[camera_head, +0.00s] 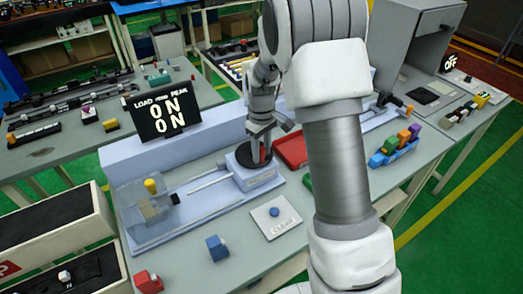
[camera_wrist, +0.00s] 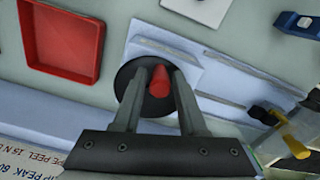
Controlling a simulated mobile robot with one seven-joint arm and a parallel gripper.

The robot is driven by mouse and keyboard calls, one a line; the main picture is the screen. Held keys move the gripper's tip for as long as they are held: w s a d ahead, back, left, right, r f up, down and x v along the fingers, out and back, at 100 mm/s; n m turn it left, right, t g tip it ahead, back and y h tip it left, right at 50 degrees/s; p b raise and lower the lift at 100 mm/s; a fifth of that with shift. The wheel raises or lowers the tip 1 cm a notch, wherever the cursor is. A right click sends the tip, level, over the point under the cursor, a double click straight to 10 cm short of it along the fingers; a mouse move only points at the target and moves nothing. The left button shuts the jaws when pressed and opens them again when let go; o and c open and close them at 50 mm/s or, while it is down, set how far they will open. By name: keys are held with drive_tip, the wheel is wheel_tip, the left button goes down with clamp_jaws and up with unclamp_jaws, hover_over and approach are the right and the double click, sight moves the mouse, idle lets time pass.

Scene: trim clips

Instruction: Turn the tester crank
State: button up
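The tester is a long pale blue bench unit with a crank, a dark round disc (camera_wrist: 130,82) with an upright red handle (camera_wrist: 160,82). In the head view the crank disc (camera_head: 252,155) sits on a grey-blue block, and the handle is mostly hidden by my gripper (camera_head: 261,140). In the wrist view my gripper (camera_wrist: 163,72) points down with one finger on each side of the red handle. A rod (camera_head: 209,183) runs from the crank block toward a clear box (camera_head: 146,205) with a yellow-topped part inside.
A red tray (camera_head: 291,149) lies right of the crank. A white plate with a blue button (camera_head: 274,212) lies in front. Blue (camera_head: 217,248) and red (camera_head: 148,282) clips lie near the front edge.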

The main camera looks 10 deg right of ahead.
sight(240, 156)
clamp_jaws()
drive_tip(key=shift+a, duration=0.1)
drive_tip(key=m, duration=0.1)
drive_tip(key=a+m, duration=0.1)
drive_tip(key=m, duration=0.2)
drive_tip(key=shift+a+m+b, duration=0.35)
drive_tip(key=shift+m, duration=0.05)
drive_tip(key=m, duration=0.1)
drive_tip(key=a+m, duration=0.1)
drive_tip(key=m, duration=0.2)
drive_tip(key=shift+w+a+m, duration=0.25)
drive_tip(key=shift+a+m, duration=0.05)
drive_tip(key=shift+a, duration=0.05)
drive_tip(key=m, duration=0.2)
drive_tip(key=w+a+m, duration=0.1)
drive_tip(key=m, duration=0.1)
drive_tip(key=shift+a+r+m+p, duration=0.1)
drive_tip(key=shift+a+m+p, duration=0.05)
drive_tip(key=shift+m+p, duration=0.2)
drive_tip(key=m, duration=0.2)
drive_tip(key=w+m+p, duration=0.1)
drive_tip(key=w+m, duration=0.1)
drive_tip(key=m, duration=0.1)
drive_tip(key=shift+w+a+m, duration=0.1)
drive_tip(key=shift+a+m, duration=0.25)
drive_tip(key=shift+a, duration=0.05)
